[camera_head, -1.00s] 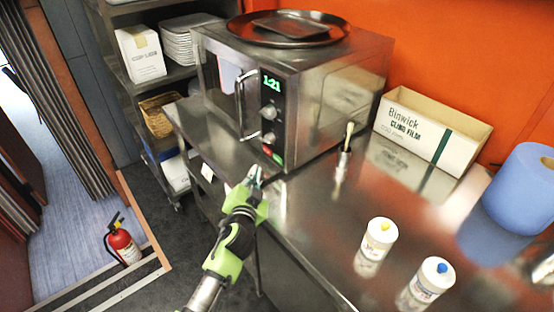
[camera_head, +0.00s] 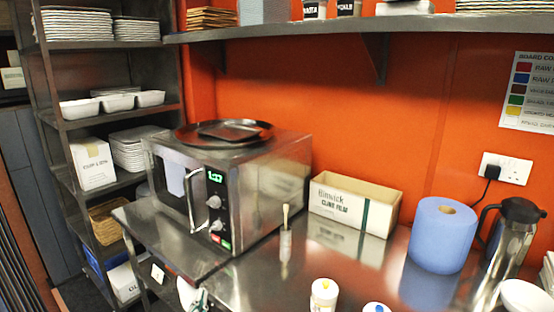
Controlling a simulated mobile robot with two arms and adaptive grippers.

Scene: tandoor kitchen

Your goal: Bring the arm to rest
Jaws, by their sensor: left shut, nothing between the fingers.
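My left gripper (camera_head: 201,298) shows only in part at the bottom edge of the head view, its fingertips in front of the steel counter's front edge. It is shut and empty, below and in front of the steel microwave (camera_head: 270,179), apart from its handle. The rest of that arm is cut off by the frame. My right gripper is not in view.
The microwave, door closed, stands on the steel counter (camera_head: 240,287) with dark trays (camera_head: 232,131) on top. A cling film box (camera_head: 352,203), blue paper roll (camera_head: 442,235), steel jug (camera_head: 508,240) and bottles (camera_head: 323,296) share the counter. Shelving (camera_head: 118,122) stands left.

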